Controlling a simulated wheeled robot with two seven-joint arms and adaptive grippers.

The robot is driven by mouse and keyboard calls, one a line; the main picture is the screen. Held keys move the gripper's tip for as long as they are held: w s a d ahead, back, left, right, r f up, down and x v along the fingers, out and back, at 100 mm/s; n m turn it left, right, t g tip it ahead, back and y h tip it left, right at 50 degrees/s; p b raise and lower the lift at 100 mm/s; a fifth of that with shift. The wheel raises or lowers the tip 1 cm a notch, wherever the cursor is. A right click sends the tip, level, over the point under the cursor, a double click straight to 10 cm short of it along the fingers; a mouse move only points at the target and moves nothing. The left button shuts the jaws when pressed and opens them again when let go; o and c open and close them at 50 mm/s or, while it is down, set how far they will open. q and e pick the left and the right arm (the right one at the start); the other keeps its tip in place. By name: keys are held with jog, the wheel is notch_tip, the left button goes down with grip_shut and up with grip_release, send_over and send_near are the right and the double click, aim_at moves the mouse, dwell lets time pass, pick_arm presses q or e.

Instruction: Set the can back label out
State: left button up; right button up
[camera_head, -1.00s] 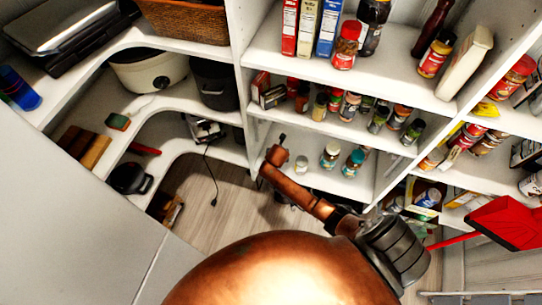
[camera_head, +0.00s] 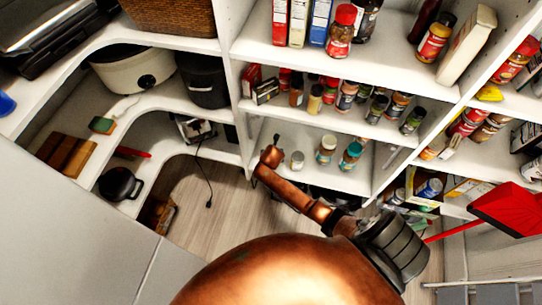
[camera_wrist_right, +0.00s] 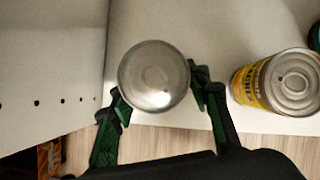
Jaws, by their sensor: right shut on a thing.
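In the right wrist view, a can (camera_wrist_right: 152,72) shows its bare round metal lid; its side and label are hidden from this angle. The green-and-black fingers of my right gripper (camera_wrist_right: 157,92) are shut on it, one on each side, over a white shelf (camera_wrist_right: 200,25). In the head view my copper arm reaches to the lower middle shelf (camera_head: 345,183), where its far end hides the held can. Whether the can touches the shelf cannot be told. My left gripper is in neither view.
Right of the held can stands a yellow-labelled can (camera_wrist_right: 280,82), with a small gap. A white side panel (camera_wrist_right: 48,65) with holes rises on the left. A red dustpan (camera_head: 510,212) is at right. Wooden floor lies below.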

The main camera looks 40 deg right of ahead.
jog(key=shift+f, duration=0.3)
jog(key=o, duration=1.6)
jog(key=shift+o, duration=0.2)
jog(key=shift+f, duration=0.1)
jog(key=shift+s, duration=0.1)
jog(key=v, duration=1.2)
